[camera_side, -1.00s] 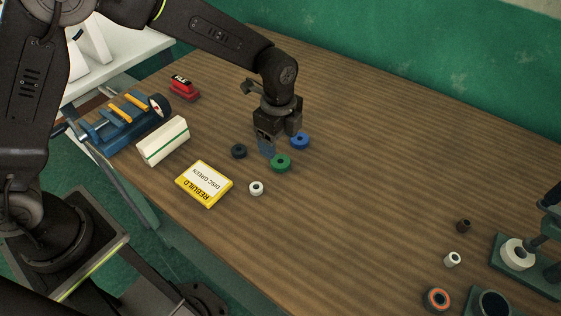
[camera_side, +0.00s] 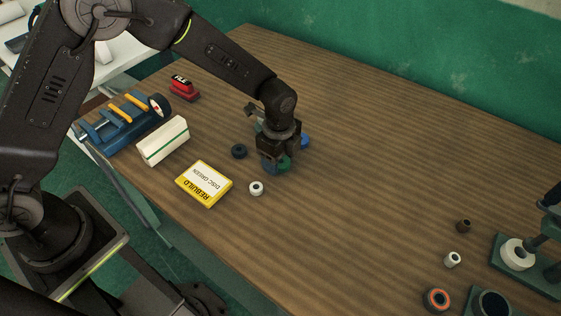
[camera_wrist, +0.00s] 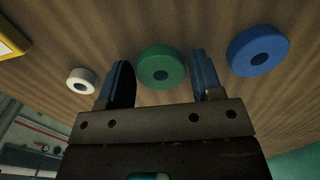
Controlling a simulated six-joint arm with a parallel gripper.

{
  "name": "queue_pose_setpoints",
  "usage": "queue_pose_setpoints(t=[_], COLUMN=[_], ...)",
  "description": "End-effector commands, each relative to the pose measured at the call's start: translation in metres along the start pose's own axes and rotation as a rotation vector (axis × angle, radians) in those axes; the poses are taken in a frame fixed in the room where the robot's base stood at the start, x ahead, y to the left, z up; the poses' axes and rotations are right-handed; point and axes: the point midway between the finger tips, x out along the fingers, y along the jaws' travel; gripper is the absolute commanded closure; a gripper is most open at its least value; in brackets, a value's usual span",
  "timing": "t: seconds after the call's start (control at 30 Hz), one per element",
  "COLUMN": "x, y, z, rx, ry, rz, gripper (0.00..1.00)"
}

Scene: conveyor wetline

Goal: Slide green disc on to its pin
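The green disc (camera_wrist: 161,68) lies flat on the wooden table, with a dark centre hole. In the side view the green disc (camera_side: 284,164) is partly hidden by my gripper (camera_side: 276,164). In the wrist view my gripper (camera_wrist: 160,84) is open, with one blue finger on each side of the disc and a visible gap on both sides. The fingers are down near table height; I cannot tell if they touch the table. A yellow card reading "REBUILD DISC GREEN" (camera_side: 204,184) lies to the left. The pin for the disc cannot be made out with certainty.
A blue disc (camera_wrist: 258,51) lies close beside one finger. A white block (camera_side: 163,142) and a blue vise (camera_side: 122,122) stand left. A green fixture (camera_side: 515,262) stands far right. The table's middle is clear.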

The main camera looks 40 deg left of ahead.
Motion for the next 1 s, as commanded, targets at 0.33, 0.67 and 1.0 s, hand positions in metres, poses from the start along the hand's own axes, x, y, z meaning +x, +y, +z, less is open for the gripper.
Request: queue_pose_setpoints(t=[0.33,0.67,1.0], x=[0.000,-0.002,-0.042], y=[0.000,0.000,-0.001], z=[0.000,0.000,0.000], rx=[0.000,0.000,0.000], ry=[0.000,0.000,0.003], rz=[0.000,-0.001,-0.005], gripper=[0.74,0.79,0.79])
